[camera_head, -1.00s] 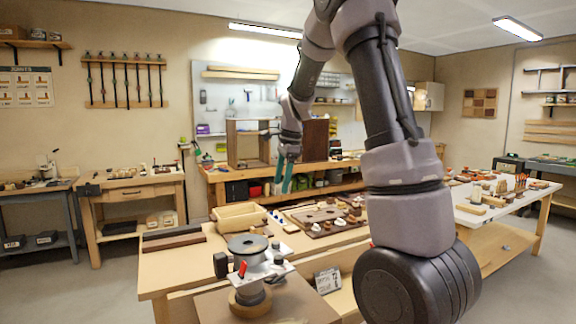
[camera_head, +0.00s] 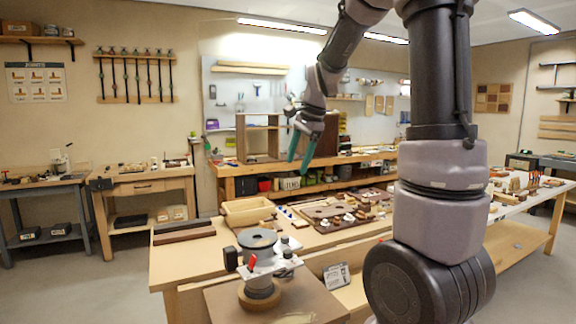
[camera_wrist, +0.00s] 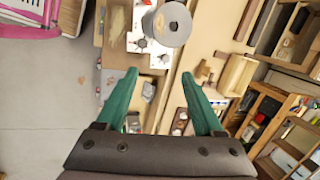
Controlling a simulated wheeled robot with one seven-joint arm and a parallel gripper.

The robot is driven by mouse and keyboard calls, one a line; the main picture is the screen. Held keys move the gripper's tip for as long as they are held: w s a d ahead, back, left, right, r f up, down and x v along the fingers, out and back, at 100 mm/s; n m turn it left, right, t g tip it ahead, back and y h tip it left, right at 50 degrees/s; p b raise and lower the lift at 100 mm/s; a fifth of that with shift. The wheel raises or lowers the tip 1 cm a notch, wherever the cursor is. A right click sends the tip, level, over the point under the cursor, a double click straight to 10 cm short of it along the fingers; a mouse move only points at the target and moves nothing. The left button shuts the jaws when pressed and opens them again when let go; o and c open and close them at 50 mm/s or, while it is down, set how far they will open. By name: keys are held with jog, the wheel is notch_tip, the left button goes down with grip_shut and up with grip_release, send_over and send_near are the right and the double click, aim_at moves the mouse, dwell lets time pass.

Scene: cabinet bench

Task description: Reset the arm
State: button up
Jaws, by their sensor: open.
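My gripper (camera_head: 302,147) has green fingers and hangs in the air above the bench, in front of the wooden cabinet (camera_head: 258,141) in the head view. In the wrist view my gripper (camera_wrist: 163,80) shows its two fingers spread apart with nothing between them. The fingers point over the front bench (camera_head: 185,262), whose top is well below. My arm comes down to the gripper from the upper middle of the head view.
A router-like tool (camera_head: 259,262) with a round grey top stands at the bench's front. A wooden box (camera_head: 248,212), dark wood strips (camera_head: 184,232) and a tray of small parts (camera_head: 335,214) lie behind it. A second table (camera_head: 515,202) stands at the right. Open floor lies at the left.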

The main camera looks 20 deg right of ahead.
jog(key=s+r+n+t, duration=0.2)
jog(key=s+n, duration=0.3)
jog(key=s, duration=0.5)
jog(key=s+a+r+n+t, duration=0.1)
jog(key=s+n, duration=0.4)
jog(key=s, duration=0.6)
notch_tip(320, 180, up, 3)
jog(key=shift+f+t, duration=0.15)
jog(key=shift+t, duration=0.45)
